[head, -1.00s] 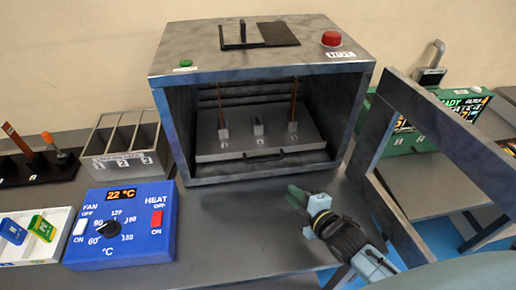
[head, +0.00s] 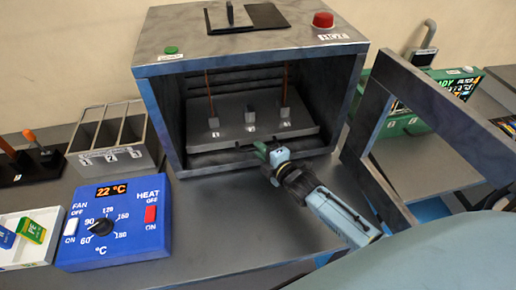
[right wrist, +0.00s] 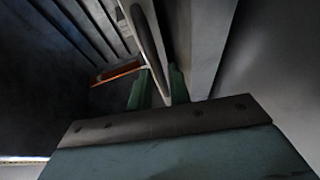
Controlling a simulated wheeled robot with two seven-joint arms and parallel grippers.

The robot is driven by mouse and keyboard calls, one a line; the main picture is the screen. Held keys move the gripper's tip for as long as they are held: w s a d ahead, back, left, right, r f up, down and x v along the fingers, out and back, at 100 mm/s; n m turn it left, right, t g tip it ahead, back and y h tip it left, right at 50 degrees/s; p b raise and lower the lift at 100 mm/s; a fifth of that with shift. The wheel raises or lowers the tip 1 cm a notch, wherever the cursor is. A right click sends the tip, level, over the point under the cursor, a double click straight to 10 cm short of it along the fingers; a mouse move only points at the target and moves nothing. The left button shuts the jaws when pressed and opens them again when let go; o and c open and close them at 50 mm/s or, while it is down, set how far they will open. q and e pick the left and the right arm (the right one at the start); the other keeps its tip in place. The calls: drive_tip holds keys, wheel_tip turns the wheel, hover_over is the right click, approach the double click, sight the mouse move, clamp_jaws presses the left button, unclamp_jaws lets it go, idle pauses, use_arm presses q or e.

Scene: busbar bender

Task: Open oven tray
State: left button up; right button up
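The oven (head: 160,125) is a grey metal box with its front open. Its grey tray (head: 228,117) is inside, holding several small numbered blocks with thin orange rods above some of them. My right gripper (head: 264,151) is at the oven mouth, at the tray's front edge, and covers the tray handle in the head view. In the right wrist view, its green fingertips (right wrist: 160,88) are apart. The dark handle bar (right wrist: 147,40) and pale tray front lie just ahead of and between them; contact is unclear. My left gripper is not in view.
The oven door (head: 440,120) stands swung open to the right, close to my right arm. A blue heat control box (head: 115,225) showing 22 °C and a three-slot bin (head: 112,140) stand to the left. A green case (head: 410,124) is behind the door.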

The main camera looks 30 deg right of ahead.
drive_tip(key=shift+x, duration=0.85)
clamp_jaws()
drive_tip(key=shift+s+a, duration=0.1)
drive_tip(key=shift+s, duration=0.05)
